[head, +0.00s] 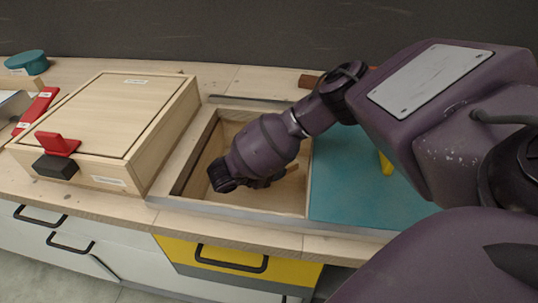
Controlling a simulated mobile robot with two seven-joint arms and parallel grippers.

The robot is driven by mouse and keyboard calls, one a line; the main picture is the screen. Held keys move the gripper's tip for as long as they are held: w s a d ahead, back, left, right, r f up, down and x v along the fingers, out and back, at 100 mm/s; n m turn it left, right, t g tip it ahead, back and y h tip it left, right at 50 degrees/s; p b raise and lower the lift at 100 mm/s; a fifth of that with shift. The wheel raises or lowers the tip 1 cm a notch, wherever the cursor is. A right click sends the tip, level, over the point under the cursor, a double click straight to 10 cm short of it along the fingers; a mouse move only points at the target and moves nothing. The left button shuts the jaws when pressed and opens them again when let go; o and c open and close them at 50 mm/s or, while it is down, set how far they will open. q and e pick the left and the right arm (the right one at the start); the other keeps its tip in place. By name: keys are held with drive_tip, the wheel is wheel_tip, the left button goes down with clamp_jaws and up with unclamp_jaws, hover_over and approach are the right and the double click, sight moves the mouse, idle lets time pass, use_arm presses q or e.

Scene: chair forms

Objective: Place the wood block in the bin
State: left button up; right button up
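The bin (208,150) is an open, wood-lined recess in the counter, left of a teal panel. My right arm reaches in from the right, and its wrist is over the bin. The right gripper (262,183) is a dark shape low under the wrist, mostly hidden by it, and its fingers cannot be made out. A small orange-brown piece that looks like the wood block (292,169) shows just right of the gripper, within the bin's outline. I cannot tell whether it is held or resting. My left gripper is out of view.
A large wooden box (125,105) with a red latch (58,143) stands left of the bin. A teal round container (27,62) is at the back left. The teal panel (345,185) carries a yellow item (386,165). A brown block (308,81) lies behind the bin.

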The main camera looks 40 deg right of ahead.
sight(273, 188)
drive_tip(key=shift+f, duration=0.35)
wheel_tip(273, 188, down, 5)
drive_tip(key=shift+s+f+b, duration=0.1)
drive_tip(key=shift+f+b, duration=0.05)
drive_tip(key=shift+b, duration=0.9)
drive_tip(key=shift+f, duration=0.15)
drive_tip(key=shift+r, duration=0.2)
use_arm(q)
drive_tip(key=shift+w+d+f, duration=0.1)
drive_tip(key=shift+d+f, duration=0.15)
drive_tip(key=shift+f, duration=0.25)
use_arm(e)
drive_tip(key=shift+f, duration=0.1)
drive_tip(key=o, duration=0.9)
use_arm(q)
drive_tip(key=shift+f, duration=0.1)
use_arm(e)
drive_tip(key=shift+o, duration=0.2)
